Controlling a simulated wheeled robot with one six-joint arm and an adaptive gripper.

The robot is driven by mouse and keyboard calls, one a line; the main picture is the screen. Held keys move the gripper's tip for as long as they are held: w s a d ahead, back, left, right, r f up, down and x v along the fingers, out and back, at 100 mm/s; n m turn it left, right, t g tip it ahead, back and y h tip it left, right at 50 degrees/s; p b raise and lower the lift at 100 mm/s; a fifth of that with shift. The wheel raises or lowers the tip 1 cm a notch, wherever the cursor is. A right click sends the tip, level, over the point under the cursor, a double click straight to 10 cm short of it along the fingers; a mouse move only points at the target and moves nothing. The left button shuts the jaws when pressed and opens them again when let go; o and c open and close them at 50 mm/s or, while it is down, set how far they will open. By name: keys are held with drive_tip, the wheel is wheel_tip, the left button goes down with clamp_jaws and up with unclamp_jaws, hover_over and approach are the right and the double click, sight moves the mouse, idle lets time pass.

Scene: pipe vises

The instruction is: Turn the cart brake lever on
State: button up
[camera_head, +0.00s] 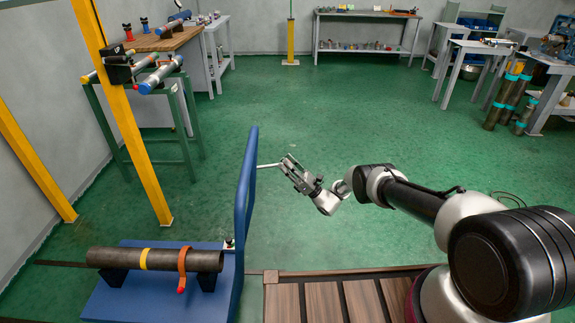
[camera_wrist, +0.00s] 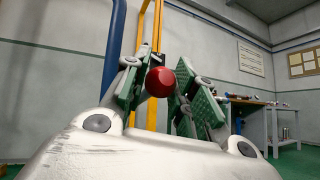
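The blue cart (camera_head: 112,298) stands at the lower left in the head view, with a tall blue upright frame (camera_head: 243,205) at its right side. A thin pale lever rod (camera_head: 268,165) sticks out from the upright's upper part towards my gripper (camera_head: 287,164). In the wrist view a round red knob (camera_wrist: 159,82) sits between the two green-padded fingers of my gripper (camera_wrist: 161,80). The fingers look closed in on the knob from both sides. In the head view the knob is hidden by the fingers.
A dark pipe (camera_head: 206,261) with yellow and orange bands lies on the cart. A yellow post (camera_head: 128,125) stands behind it, near a green stand (camera_head: 180,120). A slatted wooden deck (camera_head: 330,298) lies in front. The green floor (camera_head: 350,110) beyond my gripper is clear.

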drive_tip(key=o, duration=0.4)
wheel_tip(320, 180, up, 10)
drive_tip(key=shift+f, duration=0.1)
idle(0.5)
